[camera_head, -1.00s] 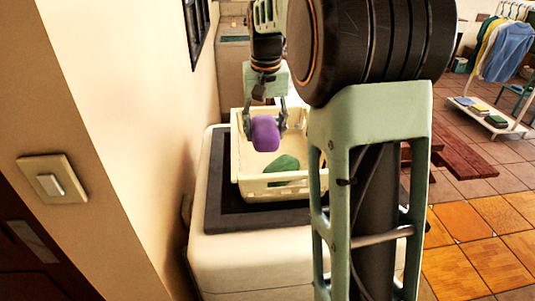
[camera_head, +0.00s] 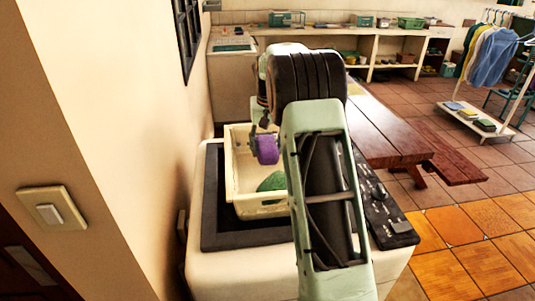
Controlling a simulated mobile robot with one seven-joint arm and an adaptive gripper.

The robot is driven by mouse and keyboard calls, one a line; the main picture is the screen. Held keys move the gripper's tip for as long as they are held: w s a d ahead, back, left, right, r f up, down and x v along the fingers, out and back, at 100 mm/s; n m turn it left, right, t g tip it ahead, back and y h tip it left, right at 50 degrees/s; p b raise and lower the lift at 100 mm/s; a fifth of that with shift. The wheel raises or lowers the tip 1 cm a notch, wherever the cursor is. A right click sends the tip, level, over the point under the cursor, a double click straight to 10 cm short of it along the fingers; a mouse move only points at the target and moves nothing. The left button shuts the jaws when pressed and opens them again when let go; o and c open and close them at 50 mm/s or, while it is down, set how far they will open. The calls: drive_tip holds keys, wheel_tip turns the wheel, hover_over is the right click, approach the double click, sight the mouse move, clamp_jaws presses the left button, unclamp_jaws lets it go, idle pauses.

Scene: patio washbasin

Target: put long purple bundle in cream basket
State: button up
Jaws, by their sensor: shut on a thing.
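The long purple bundle (camera_head: 267,149) is held in my gripper (camera_head: 262,132), over the cream basket. Its end faces the camera, and the gripper is partly hidden behind my arm. The cream basket (camera_head: 240,194) stands on the dark top of the white washbasin unit. A green bundle (camera_head: 272,183) lies inside the basket. The basket's right side is hidden by my arm. I cannot tell whether the purple bundle touches anything inside the basket.
A wall with a light switch (camera_head: 48,211) runs close on the left. A dark panel with small items (camera_head: 385,215) lies right of my arm. A wooden table (camera_head: 385,130) stands beyond. A clothes rack (camera_head: 490,60) is at the far right.

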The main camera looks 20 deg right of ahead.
sight(268, 142)
drive_tip(key=shift+w+d+f, duration=0.25)
drive_tip(key=shift+w+f, duration=0.15)
drive_tip(key=shift+f, duration=1.6)
drive_tip(key=shift+f, duration=0.1)
drive_tip(key=shift+f, duration=0.15)
drive_tip(key=o, duration=1.4)
drive_tip(key=r, duration=0.4)
drive_tip(key=s+r, duration=0.1)
drive_tip(key=r, duration=0.7)
drive_tip(key=shift+s+a+r, duration=0.2)
drive_tip(key=shift+s, duration=0.2)
